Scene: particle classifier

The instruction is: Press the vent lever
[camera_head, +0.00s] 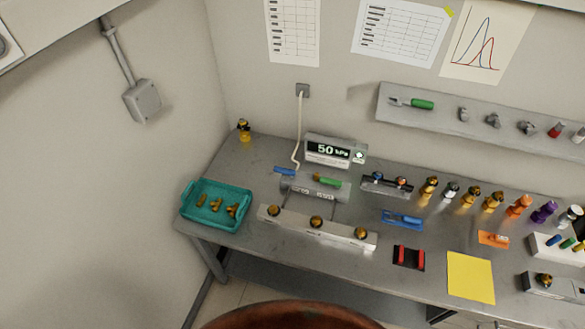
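Small labels on the device's front are too small to read, so I cannot tell which lever is the vent lever. Neither of my grippers is in view, and nothing touches the levers.
A long block with several brass knobs (338,233) lies in front of the device. A teal tray (214,223) with brass pieces is at the left. Several bottles, a blue tool (402,219), a red-and-black holder (408,257) and a yellow sheet (469,278) are to the right.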

